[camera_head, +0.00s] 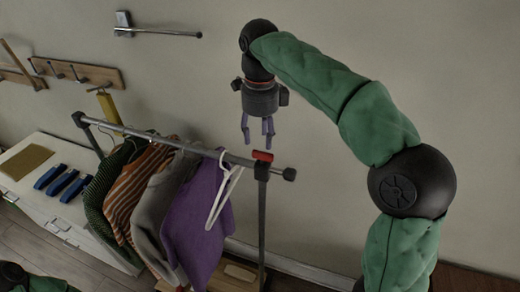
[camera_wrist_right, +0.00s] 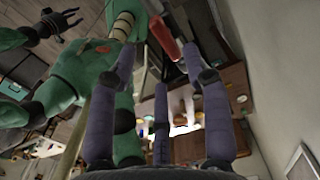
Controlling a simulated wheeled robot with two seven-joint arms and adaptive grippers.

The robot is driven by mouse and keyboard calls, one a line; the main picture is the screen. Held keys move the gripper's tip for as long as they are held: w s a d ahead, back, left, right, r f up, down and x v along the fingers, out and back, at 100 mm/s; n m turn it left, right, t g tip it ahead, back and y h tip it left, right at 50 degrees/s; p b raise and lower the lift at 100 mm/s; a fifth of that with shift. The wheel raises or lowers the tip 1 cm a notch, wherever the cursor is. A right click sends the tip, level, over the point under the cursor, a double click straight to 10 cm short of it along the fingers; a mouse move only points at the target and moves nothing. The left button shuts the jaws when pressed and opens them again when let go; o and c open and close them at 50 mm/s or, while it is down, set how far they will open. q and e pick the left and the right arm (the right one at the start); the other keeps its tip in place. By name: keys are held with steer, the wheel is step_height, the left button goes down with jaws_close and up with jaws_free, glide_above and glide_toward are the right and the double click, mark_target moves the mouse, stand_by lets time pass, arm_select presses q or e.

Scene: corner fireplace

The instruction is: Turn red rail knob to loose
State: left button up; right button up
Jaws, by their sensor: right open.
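The red rail knob (camera_head: 262,156) sits on top of the rack's right post, near the end of the grey rail (camera_head: 150,136). It also shows in the right wrist view as a red block (camera_wrist_right: 163,36) near the top, beyond the fingertips. My right gripper (camera_head: 258,138) points down just above the knob. Its purple fingers are apart and empty, and a small gap to the knob seems to remain. My left gripper (camera_wrist_right: 55,24) shows small and dark in the right wrist view, with its fingers spread and empty.
Several garments hang on the rail, with a purple one (camera_head: 196,215) nearest the knob. An empty white hanger (camera_head: 222,190) hangs close beside the post. A wall bar (camera_head: 160,32) is up left of my right gripper. A white cabinet (camera_head: 70,215) stands at left.

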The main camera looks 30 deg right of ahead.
mark_target(260, 153)
steer(key=shift+f, duration=3.05)
jaws_close()
